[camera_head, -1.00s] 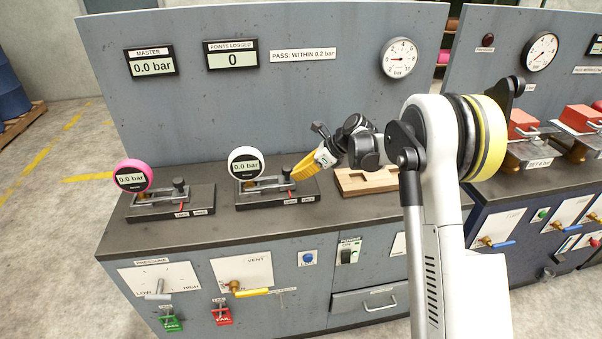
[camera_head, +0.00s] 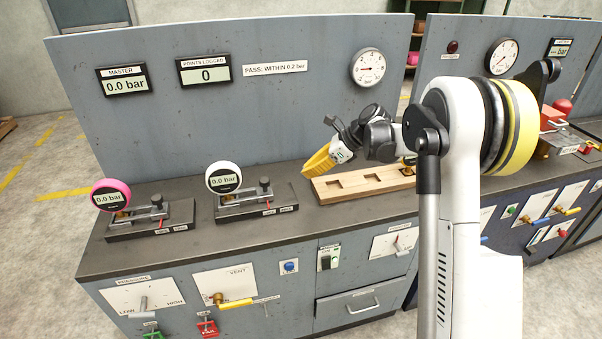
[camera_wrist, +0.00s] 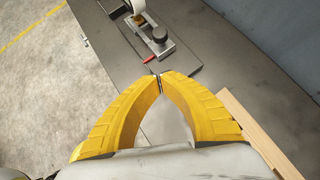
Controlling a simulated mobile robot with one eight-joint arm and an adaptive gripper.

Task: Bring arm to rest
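My gripper (camera_head: 306,170) has yellow fingers and hangs above the bench top, to the right of the white-rimmed gauge and over the left end of the wooden tray. In the wrist view the fingertips (camera_wrist: 158,76) meet with only a thin dark line between them, and nothing shows between them. My white arm stands at the right of the head view, bent at its yellow-banded joint, and hides part of the bench behind it.
A white-rimmed gauge (camera_head: 224,177) and a pink gauge (camera_head: 110,195) sit in clamp stands on the bench (camera_head: 200,245). A wooden tray (camera_head: 345,188) with recesses lies right of them. A grey back panel (camera_head: 280,110) rises behind. Levers and a drawer (camera_head: 348,303) are on the front.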

